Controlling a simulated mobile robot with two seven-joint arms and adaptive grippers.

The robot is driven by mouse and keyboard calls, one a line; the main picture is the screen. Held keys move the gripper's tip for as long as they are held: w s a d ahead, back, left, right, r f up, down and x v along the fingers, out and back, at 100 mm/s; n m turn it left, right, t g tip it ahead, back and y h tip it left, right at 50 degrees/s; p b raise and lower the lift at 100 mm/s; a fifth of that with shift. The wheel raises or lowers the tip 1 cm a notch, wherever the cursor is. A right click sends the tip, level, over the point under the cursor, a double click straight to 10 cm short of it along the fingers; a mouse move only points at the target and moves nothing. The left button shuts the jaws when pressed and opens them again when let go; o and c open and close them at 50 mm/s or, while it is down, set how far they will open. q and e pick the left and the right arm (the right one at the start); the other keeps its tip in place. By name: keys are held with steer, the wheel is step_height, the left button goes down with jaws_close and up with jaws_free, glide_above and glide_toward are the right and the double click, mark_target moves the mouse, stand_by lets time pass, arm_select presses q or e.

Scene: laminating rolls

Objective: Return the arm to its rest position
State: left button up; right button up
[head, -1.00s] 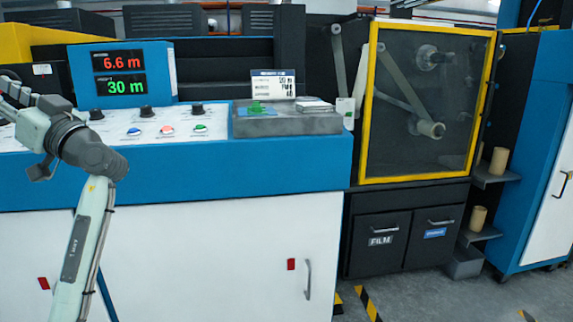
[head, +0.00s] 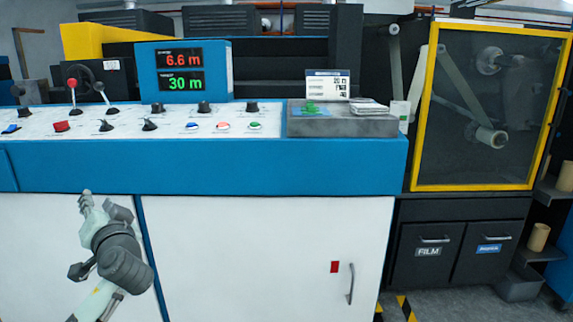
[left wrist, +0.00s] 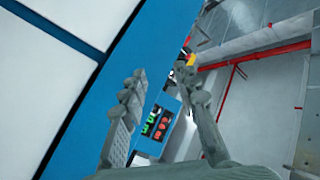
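My left gripper (head: 90,206) is at the lower left of the head view, in front of the white cabinet door (head: 250,240) and below the blue front edge of the control console (head: 300,165). The left wrist view shows its two fingers (left wrist: 162,85) spread apart with nothing between them, so it is open and empty. My left arm comes up from the bottom edge, and most of it is out of the picture. My right gripper is in neither view.
The console carries a display (head: 182,70) reading 6.6 m and 30 m, a red-knobbed lever (head: 73,92), knobs and buttons. A grey tray (head: 340,127) sits at its right end. The yellow-framed machine window (head: 470,160) and cardboard cores (head: 538,237) are farther right.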

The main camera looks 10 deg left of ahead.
arm_select(q)
steer(key=s+d+f+m+g+h, duration=0.1)
steer(key=s+d+f+m+h, duration=0.2)
steer(key=f, duration=0.5)
steer(key=s+d+f+m+g+h, duration=0.1)
steer(key=s+d+f+m+h, duration=0.2)
steer(key=f, duration=0.6)
steer(key=s+d+f+m+g+h, duration=0.1)
steer(key=s+d+f+g+h, duration=0.1)
steer(key=s+d+f, duration=0.4)
steer(key=s+d+f+m+g+h, duration=0.1)
steer(key=s+d+f+g+h, duration=0.15)
steer(key=s+d+f, duration=0.4)
steer(key=s+d+n+h, duration=0.3)
steer(key=d+n, duration=0.1)
steer(key=d, duration=0.2)
step_height(320, 180, down, 11)
steer(key=w+a+g+p, duration=0.1)
steer(key=p, duration=0.3)
steer(key=shift+p, duration=0.35)
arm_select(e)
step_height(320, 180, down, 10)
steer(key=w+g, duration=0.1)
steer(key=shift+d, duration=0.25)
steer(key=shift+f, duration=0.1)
